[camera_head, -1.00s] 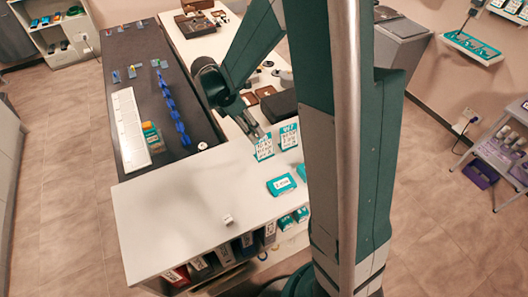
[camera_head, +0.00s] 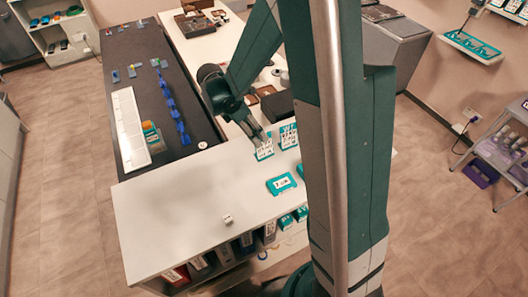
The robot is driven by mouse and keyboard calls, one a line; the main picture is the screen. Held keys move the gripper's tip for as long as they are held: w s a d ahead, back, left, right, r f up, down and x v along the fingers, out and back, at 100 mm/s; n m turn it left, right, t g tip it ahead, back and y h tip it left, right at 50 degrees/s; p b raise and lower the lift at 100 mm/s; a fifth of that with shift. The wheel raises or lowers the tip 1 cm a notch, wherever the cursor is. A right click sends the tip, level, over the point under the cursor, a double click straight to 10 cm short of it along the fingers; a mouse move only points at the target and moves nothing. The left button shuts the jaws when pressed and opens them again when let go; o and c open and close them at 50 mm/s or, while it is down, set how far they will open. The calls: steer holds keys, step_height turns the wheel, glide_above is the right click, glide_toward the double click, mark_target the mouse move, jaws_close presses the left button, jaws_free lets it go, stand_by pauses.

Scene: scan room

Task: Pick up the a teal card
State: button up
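Two white cards with teal edges and dark printing stand upright on the white counter: a left one (camera_head: 264,151) and a right one (camera_head: 289,138), partly hidden by my arm column. A flat teal item with a white label (camera_head: 281,184) lies in front of them. My gripper (camera_head: 263,138) reaches down from the upper left, its fingertips at the top edge of the left card. The fingers are small here, and I cannot tell whether they touch or grip the card.
The white counter (camera_head: 170,215) has free room at the front left, with a small white cube (camera_head: 228,219) on it. A dark mat (camera_head: 180,95) behind holds a row of blue pieces (camera_head: 172,105) and a white strip (camera_head: 129,125). Binders (camera_head: 222,252) stand below the counter.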

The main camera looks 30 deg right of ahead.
mark_target(262, 142)
steer(key=shift+x, duration=2.5)
steer(key=shift+c, duration=0.5)
jaws_close()
